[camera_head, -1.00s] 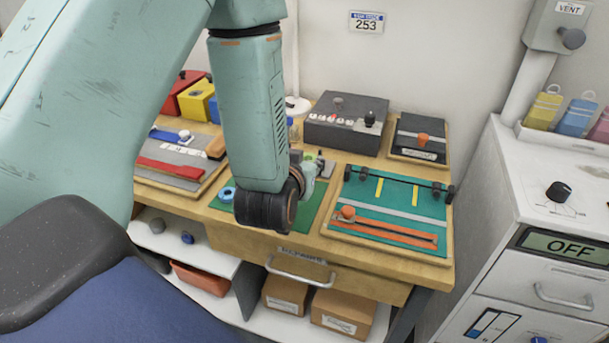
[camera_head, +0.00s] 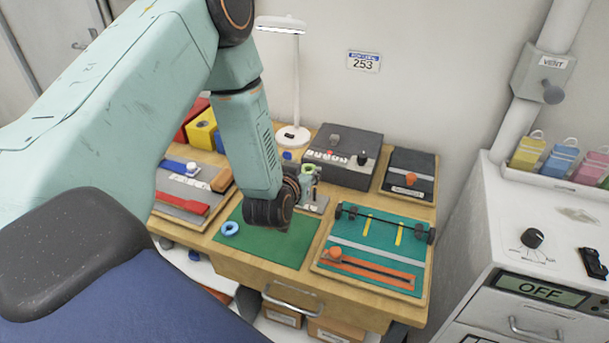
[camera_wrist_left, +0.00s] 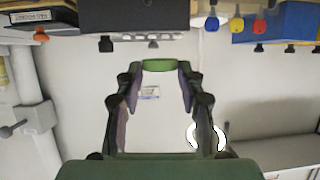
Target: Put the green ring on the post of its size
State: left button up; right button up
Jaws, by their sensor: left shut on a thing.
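The green ring (camera_head: 309,167) is held at the fingertips of my left gripper (camera_head: 308,174), above the back of the green mat. It also shows in the left wrist view (camera_wrist_left: 158,65), between the two fingertips. A blue ring (camera_head: 230,229) lies on the left part of the green mat (camera_head: 270,246). A small grey plate (camera_head: 319,207) sits behind my gripper at the mat's back edge. My gripper and wrist hide much of it, and I cannot make out the posts or their sizes. My right gripper is not in view.
A dark control box (camera_head: 342,152) stands behind my gripper, with a smaller box (camera_head: 408,176) to its right. A teal board (camera_head: 376,250) with a black bar lies to the right. A lamp (camera_head: 293,135) stands at the back. The front of the green mat is clear.

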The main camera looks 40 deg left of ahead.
pick_arm(q)
jog(key=shift+w+d+r+h, duration=0.1)
jog(key=shift+w+r+h, duration=0.25)
jog(key=shift+w, duration=0.45)
jog(key=shift+w+d+m, duration=0.2)
jog(key=shift+w+m, duration=0.05)
jog(key=shift+m, duration=0.15)
jog(key=shift+d, duration=0.2)
jog(key=shift+s+f+b, duration=0.2)
jog(key=shift+f+b, duration=0.1)
jog(key=shift+b, duration=0.25)
jog(key=shift+a+f+b, duration=0.25)
jog(key=shift+f+b, duration=0.3)
jog(key=shift+f, duration=0.1)
notch_tip(320, 180, down, 3)
jog(key=b, duration=0.2)
jog(key=shift+d+b, duration=0.15)
jog(key=shift+b, duration=0.15)
jog(key=shift+f+b, duration=0.45)
jog(key=shift+f, duration=0.15)
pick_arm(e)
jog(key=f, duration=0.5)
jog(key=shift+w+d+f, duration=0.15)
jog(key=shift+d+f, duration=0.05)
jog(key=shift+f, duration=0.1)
